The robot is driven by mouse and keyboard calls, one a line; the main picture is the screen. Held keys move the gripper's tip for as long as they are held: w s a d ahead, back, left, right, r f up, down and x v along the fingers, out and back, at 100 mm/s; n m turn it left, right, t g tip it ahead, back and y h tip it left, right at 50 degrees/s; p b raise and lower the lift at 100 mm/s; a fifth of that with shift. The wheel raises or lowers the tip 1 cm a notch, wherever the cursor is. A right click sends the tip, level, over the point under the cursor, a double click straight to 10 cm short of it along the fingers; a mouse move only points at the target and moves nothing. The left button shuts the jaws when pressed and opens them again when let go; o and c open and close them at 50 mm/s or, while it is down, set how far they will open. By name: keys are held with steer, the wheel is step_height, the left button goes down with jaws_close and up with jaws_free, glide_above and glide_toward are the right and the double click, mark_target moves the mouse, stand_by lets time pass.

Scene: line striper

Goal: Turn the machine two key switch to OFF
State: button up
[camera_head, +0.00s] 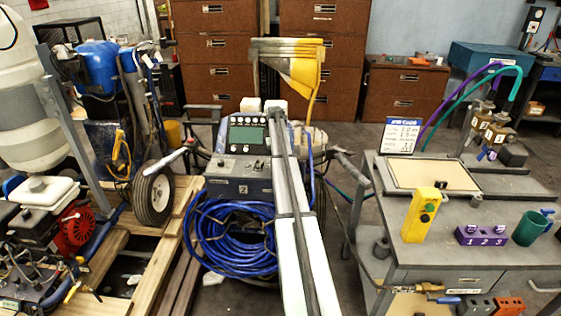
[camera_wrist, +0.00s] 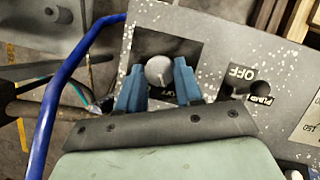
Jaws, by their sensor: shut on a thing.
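Machine two is the striper with a grey panel marked 2 (camera_head: 243,190) in the middle of the head view. In the wrist view my gripper (camera_wrist: 158,80) has its blue fingers on either side of a round grey knob (camera_wrist: 158,70), shut on it. The knob sits on a black square plate (camera_wrist: 190,52) on the speckled grey panel (camera_wrist: 225,45). Lettering below the knob is mostly hidden by the fingers, so its setting cannot be read. In the head view my pale arm covers part of the machine, and the fingers cannot be made out.
A black toggle (camera_wrist: 240,88) with OFF and PUMP labels is close right of the fingers. A blue hose (camera_wrist: 62,95) runs along the left; its coil (camera_head: 235,240) hangs below the panel. A grey cart (camera_head: 460,200) stands right, another striper left.

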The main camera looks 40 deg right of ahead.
steer(key=o, duration=1)
steer(key=shift+o, duration=0.2)
